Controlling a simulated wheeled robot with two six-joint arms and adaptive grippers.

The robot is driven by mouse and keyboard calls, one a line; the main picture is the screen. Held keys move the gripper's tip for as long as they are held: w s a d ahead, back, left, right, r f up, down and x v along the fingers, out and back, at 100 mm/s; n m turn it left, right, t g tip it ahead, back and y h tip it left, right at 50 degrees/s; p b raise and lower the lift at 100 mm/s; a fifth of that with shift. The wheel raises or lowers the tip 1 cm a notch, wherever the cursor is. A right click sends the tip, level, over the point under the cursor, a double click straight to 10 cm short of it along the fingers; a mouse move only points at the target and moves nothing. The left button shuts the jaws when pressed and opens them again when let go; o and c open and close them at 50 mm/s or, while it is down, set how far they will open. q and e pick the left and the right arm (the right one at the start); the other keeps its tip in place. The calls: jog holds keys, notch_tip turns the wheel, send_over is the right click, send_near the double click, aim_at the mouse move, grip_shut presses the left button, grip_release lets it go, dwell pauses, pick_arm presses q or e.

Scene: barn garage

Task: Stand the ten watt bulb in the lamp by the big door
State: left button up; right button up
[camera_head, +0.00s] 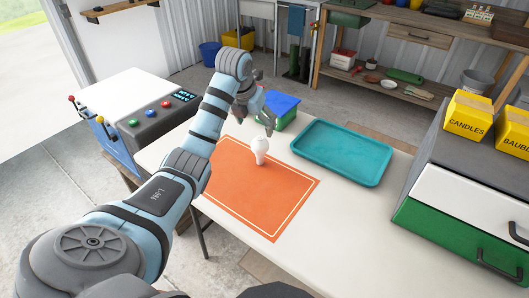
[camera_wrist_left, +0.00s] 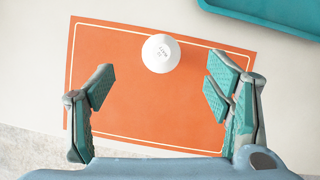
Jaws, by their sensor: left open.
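A white bulb (camera_head: 260,150) stands upright, round end up, on the orange mat (camera_head: 235,190) on the white table. In the left wrist view the bulb (camera_wrist_left: 161,53) is seen from above with small print on its dome, too small to read surely. My left gripper (camera_head: 258,117) is over the mat near the bulb. In the wrist view its fingers (camera_wrist_left: 161,80) are wide apart and empty, and the bulb shows ahead of the gap between them, untouched. I cannot make out a lamp in either view. My right gripper is not in view.
A teal tray (camera_head: 342,151) lies right of the mat, with a green and blue box (camera_head: 281,111) behind. A grey control box (camera_head: 158,120) is at left. A drawer cabinet (camera_head: 465,190) with yellow boxes (camera_head: 468,115) stands at right. Bare table surrounds the mat.

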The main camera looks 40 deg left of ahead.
aim_at(259, 139)
pick_arm(q)
jog(key=x, duration=0.3)
jog(key=shift+s+a+f+b, duration=0.15)
jog(key=shift+s+f+b, duration=0.05)
jog(key=shift+f+b, duration=0.2)
jog(key=x, duration=0.2)
jog(key=b+x, duration=0.1)
jog(key=x, duration=0.3)
jog(key=shift+d+f+b, duration=0.3)
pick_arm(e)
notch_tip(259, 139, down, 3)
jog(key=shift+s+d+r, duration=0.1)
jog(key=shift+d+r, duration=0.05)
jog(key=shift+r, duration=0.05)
pick_arm(q)
jog(key=shift+w, duration=0.1)
jog(key=c, duration=0.9)
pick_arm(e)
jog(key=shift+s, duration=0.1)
